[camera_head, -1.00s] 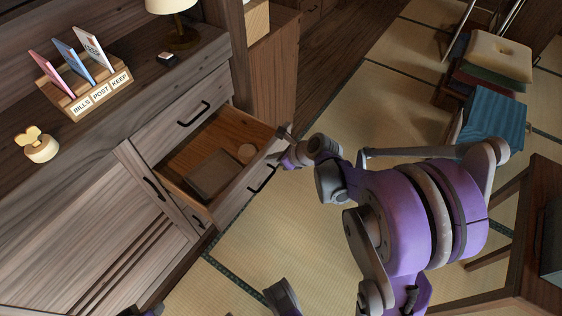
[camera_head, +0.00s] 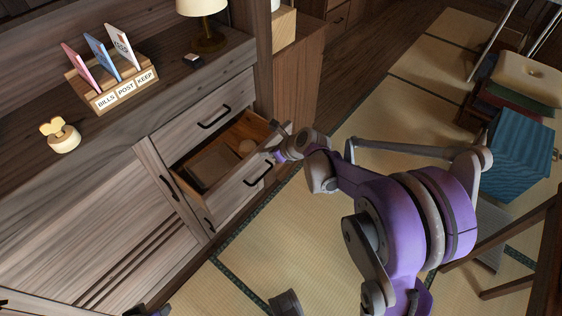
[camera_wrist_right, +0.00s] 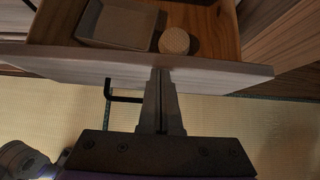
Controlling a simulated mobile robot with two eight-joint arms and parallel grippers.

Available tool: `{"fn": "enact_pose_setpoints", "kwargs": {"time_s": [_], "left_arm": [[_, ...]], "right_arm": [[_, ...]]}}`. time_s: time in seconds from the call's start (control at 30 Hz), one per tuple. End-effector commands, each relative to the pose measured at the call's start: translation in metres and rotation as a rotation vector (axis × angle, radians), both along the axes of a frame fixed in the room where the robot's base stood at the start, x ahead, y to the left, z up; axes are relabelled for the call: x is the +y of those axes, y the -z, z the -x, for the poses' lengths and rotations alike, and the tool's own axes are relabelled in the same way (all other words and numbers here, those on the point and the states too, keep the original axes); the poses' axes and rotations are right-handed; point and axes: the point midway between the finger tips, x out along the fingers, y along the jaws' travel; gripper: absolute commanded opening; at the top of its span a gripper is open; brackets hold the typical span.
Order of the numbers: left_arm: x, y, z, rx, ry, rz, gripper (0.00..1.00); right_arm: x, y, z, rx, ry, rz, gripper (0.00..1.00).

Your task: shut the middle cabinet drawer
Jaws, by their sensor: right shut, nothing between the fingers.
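The middle cabinet drawer (camera_head: 241,182) stands partly open below a shut top drawer (camera_head: 205,112). Its front has a dark handle (camera_head: 258,174). A shallow tray (camera_head: 212,168) and a small round object (camera_head: 246,147) lie inside; both also show in the wrist view. My right gripper (camera_head: 277,157) is shut and empty at the outer side of the drawer front, near its right end. In the right wrist view its fingertips (camera_wrist_right: 161,74) meet the front's top edge (camera_wrist_right: 205,70); contact looks likely. Only a sliver, perhaps of my left gripper, shows at the bottom edge.
A letter rack (camera_head: 115,88), a lamp (camera_head: 207,40) and a small yellow-topped object (camera_head: 62,136) stand on the cabinet top. Cushions (camera_head: 525,78) and a blue box (camera_head: 516,150) are at the right. Tatami floor (camera_head: 255,255) is open before the drawer.

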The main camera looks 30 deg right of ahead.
Motion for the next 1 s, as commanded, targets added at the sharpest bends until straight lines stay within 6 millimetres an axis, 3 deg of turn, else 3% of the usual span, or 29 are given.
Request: {"fn": "enact_pose_setpoints", "kwargs": {"time_s": [0.2,0.5,0.7,1.0], "left_arm": [[0.0,0.009,-0.001,0.003,0.0,0.0,0.42],[0.0,0.015,-0.002,0.005,0.0,0.0,0.42],[0.0,0.016,-0.002,0.006,0.0,0.0,0.42],[0.0,0.017,-0.002,0.006,0.0,0.0,0.42]], "right_arm": [[0.023,0.002,-0.053,0.0,-0.004,-0.001,0.0],[0.043,0.001,-0.103,0.001,-0.001,0.0,0.0],[0.05,0.0,-0.119,0.0,0.0,0.0,0.0],[0.051,0.0,-0.124,0.0,0.001,-0.001,0.0]]}}
